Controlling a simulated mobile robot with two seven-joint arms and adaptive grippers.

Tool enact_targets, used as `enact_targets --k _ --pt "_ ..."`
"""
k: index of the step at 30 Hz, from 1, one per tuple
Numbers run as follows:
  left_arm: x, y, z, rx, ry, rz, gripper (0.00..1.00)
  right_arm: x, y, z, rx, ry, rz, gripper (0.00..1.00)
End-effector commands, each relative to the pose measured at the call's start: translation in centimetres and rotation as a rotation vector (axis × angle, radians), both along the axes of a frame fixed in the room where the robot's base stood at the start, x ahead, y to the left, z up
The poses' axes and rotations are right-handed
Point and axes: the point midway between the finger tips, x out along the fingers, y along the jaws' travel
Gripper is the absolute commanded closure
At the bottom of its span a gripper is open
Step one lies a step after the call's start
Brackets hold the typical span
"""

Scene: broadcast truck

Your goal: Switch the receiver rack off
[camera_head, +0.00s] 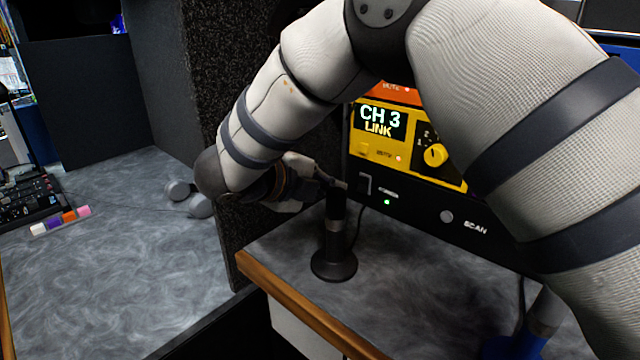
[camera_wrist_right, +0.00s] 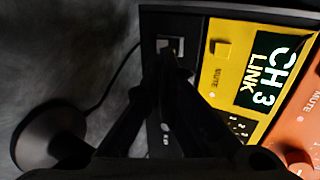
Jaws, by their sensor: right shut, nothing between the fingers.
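The receiver rack (camera_head: 420,218) stands on the right-hand desk, with a black lower panel under a yellow unit (camera_head: 375,150) showing CH 3 LINK. A power switch (camera_head: 364,184) sits at the panel's left end, and a small green light (camera_head: 387,202) glows beside it. The switch also shows in the wrist view (camera_wrist_right: 176,43) in a pale frame. My right gripper (camera_head: 342,185) is shut and empty, its fingertips right at the switch. My left gripper is out of view.
A black microphone-like stand (camera_head: 334,262) stands on the desk just below my right gripper. An orange unit (camera_head: 395,92) sits above the yellow one. A wooden desk edge (camera_head: 300,308) runs in front. Headphones (camera_head: 188,197) lie on the left desk.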

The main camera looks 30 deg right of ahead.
Motion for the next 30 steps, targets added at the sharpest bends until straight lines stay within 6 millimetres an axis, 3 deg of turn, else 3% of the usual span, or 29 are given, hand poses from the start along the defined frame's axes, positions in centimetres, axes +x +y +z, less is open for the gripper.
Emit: enact_targets --k 6,12,25,30 --pt "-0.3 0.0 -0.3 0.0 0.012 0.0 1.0 1.6 -3.9 -2.4 0.001 0.003 -0.002 1.0" --pt "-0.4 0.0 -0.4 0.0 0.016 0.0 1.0 2.5 -6.2 -3.5 0.001 0.0 -0.003 1.0" --pt "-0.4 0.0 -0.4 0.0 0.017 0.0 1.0 2.8 -6.7 -3.7 0.0 -0.002 -0.001 1.0" --pt "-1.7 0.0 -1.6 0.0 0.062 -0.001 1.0 4.0 -7.0 -5.0 -0.042 -0.003 -0.002 1.0"
